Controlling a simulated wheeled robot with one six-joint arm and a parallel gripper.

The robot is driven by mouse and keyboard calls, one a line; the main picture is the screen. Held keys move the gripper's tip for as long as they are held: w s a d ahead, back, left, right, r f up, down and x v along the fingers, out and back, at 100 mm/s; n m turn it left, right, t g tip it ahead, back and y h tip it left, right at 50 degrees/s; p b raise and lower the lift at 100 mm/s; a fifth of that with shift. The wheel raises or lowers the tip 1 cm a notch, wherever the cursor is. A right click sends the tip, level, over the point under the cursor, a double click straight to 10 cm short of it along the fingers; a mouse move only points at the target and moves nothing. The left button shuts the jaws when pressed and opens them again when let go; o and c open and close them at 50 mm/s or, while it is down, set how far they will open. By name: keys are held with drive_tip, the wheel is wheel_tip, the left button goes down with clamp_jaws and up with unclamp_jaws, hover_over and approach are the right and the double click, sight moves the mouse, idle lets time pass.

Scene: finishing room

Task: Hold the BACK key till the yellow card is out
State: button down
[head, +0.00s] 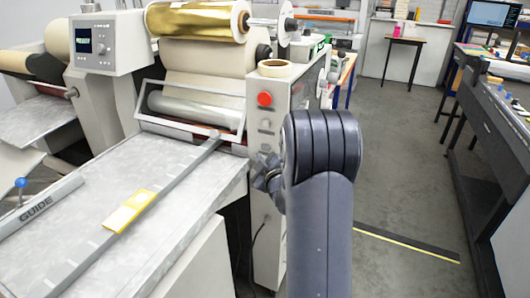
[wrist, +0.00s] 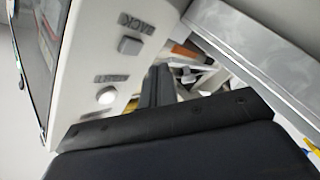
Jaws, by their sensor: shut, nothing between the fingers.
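The yellow card (head: 128,211) lies flat on the grey feed table, across or beside the long grey strip, well in front of the rollers. The BACK key (wrist: 130,45) is a grey square key on the pale panel in the wrist view, its label upside down. A lit white key (wrist: 107,95) with a blurred label sits on the same panel. My gripper (head: 266,172) is shut and empty close to the front of the machine's side column, partly hidden by my arm. In the wrist view its dark fingers (wrist: 160,84) are beside the panel, apart from the BACK key.
The side column (head: 272,215) carries a red button (head: 264,99) above small grey keys. A gold roll (head: 195,20) and a barred guard (head: 190,112) are over the feed. A GUIDE bar (head: 45,206) with a blue knob edges the table. Floor at right is mostly clear.

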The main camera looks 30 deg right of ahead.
drive_tip(key=shift+s+a+b, duration=0.65)
drive_tip(key=shift+s+a, duration=0.25)
drive_tip(key=shift+a, duration=0.2)
drive_tip(key=shift+w+d, duration=0.1)
drive_tip(key=p, duration=0.2)
drive_tip(key=w+d+p, duration=0.1)
drive_tip(key=p, duration=0.1)
drive_tip(key=shift+w+d+r, duration=0.1)
drive_tip(key=shift+d+r, duration=0.1)
drive_tip(key=shift+r, duration=0.05)
drive_tip(key=p, duration=0.3)
drive_tip(key=shift+d, duration=0.1)
drive_tip(key=s+a+b, duration=0.3)
drive_tip(key=a, duration=0.2)
drive_tip(key=shift+s+f, duration=0.25)
drive_tip(key=shift+s, duration=0.1)
drive_tip(key=shift+d, duration=0.15)
